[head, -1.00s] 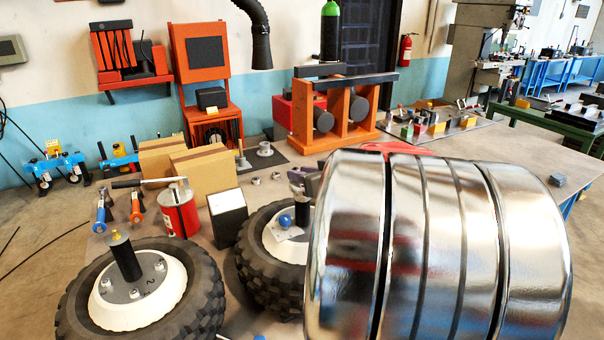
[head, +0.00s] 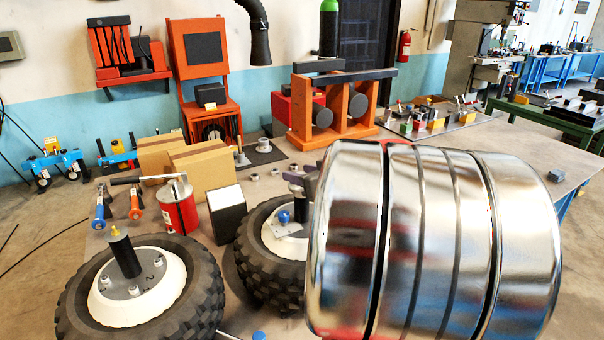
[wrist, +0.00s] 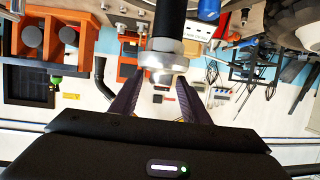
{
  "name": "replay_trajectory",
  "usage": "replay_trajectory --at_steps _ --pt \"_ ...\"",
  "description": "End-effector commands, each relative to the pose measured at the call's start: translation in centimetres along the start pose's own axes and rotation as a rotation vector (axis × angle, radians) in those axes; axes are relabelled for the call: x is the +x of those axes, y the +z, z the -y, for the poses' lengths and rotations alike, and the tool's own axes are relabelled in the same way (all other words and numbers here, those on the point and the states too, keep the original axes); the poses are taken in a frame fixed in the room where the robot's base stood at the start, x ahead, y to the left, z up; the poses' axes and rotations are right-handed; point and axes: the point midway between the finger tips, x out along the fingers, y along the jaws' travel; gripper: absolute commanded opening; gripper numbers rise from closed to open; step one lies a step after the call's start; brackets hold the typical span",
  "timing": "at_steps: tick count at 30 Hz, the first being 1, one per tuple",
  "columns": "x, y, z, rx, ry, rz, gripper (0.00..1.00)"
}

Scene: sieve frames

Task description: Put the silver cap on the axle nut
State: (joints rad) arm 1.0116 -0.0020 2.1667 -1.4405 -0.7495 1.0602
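In the wrist view the purple fingers of my gripper (wrist: 160,88) converge on the silver cap (wrist: 162,62), one on each side. They look closed on it. The cap is in line with the end of a black axle (wrist: 170,18). Where cap and axle nut meet is hard to make out, so I cannot tell whether it is seated. In the head view the farther wheel (head: 262,275) has this dark axle (head: 296,180) at its hub. A bit of my purple gripper (head: 310,184) shows just right of it. My large shiny arm links hide the rest.
A nearer wheel (head: 205,295) with a black axle (head: 123,255) lies at front left. A red can (head: 179,208), a white-and-black box (head: 227,212) and cardboard boxes (head: 203,168) stand behind the wheels. An orange press (head: 340,108) is farther back.

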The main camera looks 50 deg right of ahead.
Motion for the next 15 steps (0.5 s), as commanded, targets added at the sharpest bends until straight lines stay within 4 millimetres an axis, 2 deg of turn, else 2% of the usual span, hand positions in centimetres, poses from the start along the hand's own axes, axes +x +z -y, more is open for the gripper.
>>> replay_trajectory --at_steps 11,15 --pt "-0.2 -0.6 0.0 -0.001 0.0 -0.001 0.43" --pt "-1.1 -1.2 0.0 -0.001 0.002 -0.001 0.43"
